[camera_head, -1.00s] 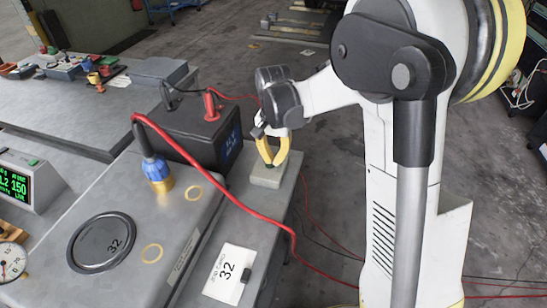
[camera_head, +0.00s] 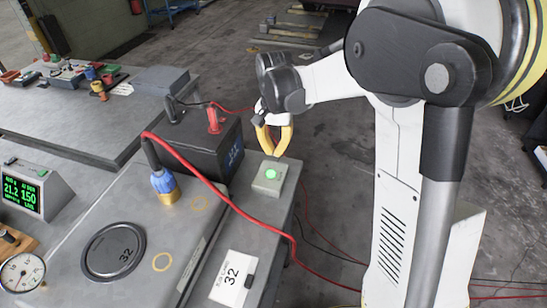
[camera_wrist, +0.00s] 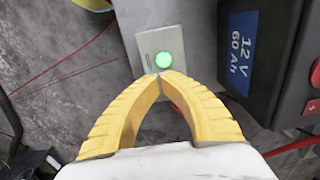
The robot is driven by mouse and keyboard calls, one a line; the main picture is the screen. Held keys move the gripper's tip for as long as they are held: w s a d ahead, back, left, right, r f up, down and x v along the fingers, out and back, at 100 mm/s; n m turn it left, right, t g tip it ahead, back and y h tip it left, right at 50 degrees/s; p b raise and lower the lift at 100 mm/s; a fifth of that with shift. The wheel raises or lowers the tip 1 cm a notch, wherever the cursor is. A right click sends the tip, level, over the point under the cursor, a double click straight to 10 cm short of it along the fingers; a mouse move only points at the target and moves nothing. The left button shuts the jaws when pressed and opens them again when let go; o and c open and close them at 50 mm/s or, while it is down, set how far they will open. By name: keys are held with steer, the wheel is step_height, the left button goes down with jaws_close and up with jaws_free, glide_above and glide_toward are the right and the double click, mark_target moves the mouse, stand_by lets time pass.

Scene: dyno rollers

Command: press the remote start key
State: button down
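The remote start key is a round green button (camera_head: 271,174), lit bright green, on a small grey box (camera_head: 262,186) at the bench's right edge. It also shows in the wrist view (camera_wrist: 163,60), just beyond my fingertips. My gripper (camera_head: 272,155) has yellow fingers and is above and behind the box, apart from the button in the head view. In the wrist view the fingertips (camera_wrist: 159,76) meet, with nothing between them.
A black 12 V battery (camera_head: 205,140) with a red clamp stands left of the box. A red cable (camera_head: 215,185) runs across the bench. A lit green display (camera_head: 22,192) is at the left.

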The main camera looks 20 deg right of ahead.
step_height(320, 180, up, 5)
steer(key=shift+f+p, duration=0.2)
steer(key=shift+p, duration=0.4)
stand_by(0.3)
steer(key=s+r+n+t, duration=0.2)
steer(key=s+n+t, duration=0.1)
steer(key=s, duration=0.7)
steer(key=s+a+r+n+t, duration=0.1)
steer(key=s+r+n+t, duration=0.2)
steer(key=s, duration=0.7)
steer(key=shift+s+a+r+n+t+b, duration=0.15)
steer(key=shift+a+r+n+t+b, duration=0.2)
steer(key=shift+n+t, duration=0.25)
steer(key=shift+f, duration=0.1)
stand_by(0.4)
